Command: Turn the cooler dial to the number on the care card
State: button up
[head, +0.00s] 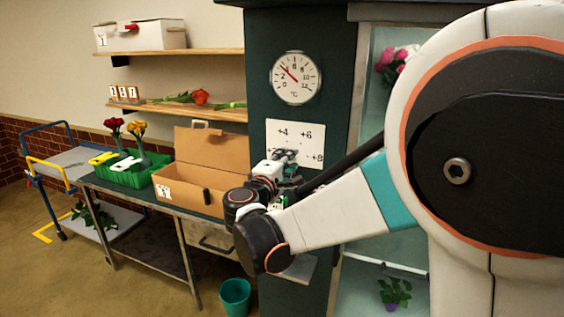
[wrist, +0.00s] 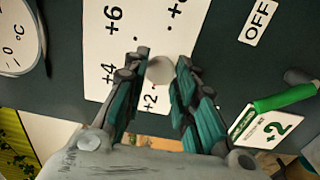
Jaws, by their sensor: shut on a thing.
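The cooler dial (wrist: 160,70) is a pale round knob on a white number plate (wrist: 95,25), with +2, +4 and +6 readable in the wrist view. My gripper (wrist: 163,66) has its two fingers on either side of the knob and is shut on it. In the head view my gripper (head: 288,157) is at the plate (head: 283,132) and covers the knob. Which number the knob points to cannot be told.
A thermometer (head: 295,78) is above the plate on the dark green cooler. An OFF label (wrist: 258,22) and a green bar (wrist: 284,97) are near the plate. An open cardboard box (head: 188,185) stands on the bench at left. A teal bucket (head: 235,296) is on the floor.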

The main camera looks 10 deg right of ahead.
jog(key=o, duration=1.1)
jog(key=shift+c, duration=0.2)
